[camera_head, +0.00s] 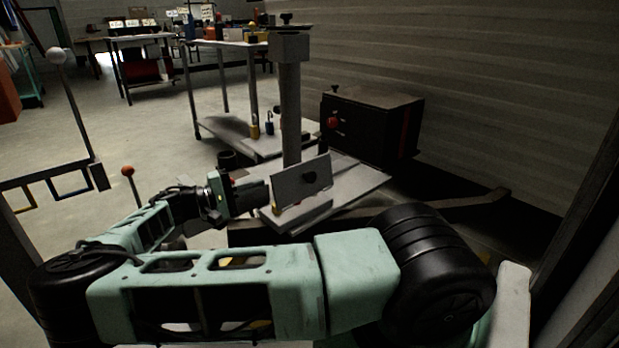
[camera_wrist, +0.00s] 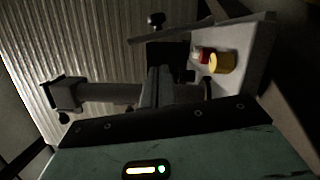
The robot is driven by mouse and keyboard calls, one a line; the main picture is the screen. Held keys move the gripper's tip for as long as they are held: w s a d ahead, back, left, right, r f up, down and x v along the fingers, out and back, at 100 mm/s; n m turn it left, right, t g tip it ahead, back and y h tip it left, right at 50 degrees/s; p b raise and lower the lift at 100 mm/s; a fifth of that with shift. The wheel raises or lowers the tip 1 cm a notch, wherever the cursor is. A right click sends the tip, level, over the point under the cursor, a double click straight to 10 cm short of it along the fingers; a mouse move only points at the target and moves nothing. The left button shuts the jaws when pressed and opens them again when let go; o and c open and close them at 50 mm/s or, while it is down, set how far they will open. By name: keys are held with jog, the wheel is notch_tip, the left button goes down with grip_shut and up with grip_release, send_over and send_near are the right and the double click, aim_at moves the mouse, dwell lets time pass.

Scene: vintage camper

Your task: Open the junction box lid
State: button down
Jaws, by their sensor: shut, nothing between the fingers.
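The junction box (camera_head: 297,215) is a low grey box on the bench. Its grey lid (camera_head: 301,183), with a dark knob, stands raised and tilted above the box. In the wrist view the lid (camera_wrist: 200,28) shows nearly edge-on, its knob on the far side. The box interior (camera_wrist: 250,45) shows there as a light grey surface with a yellow round part (camera_wrist: 222,63) and a small red part (camera_wrist: 201,55). My gripper (camera_head: 264,194) is shut and empty, at the left of the raised lid. Its fingers (camera_wrist: 162,86) point toward the lid's inner side; contact is unclear.
A grey post (camera_head: 290,115) rises behind the lid. A dark cabinet (camera_head: 370,125) with a red knob stands behind right by the ribbed wall. A lever with a red ball (camera_head: 128,171) stands at left. The floor (camera_head: 130,125) beyond is open.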

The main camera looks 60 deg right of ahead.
aim_at(308, 182)
jog(key=b+x, duration=0.4)
jog(key=x, duration=0.6)
jog(key=shift+d+r, duration=0.15)
jog(key=shift+d, duration=0.1)
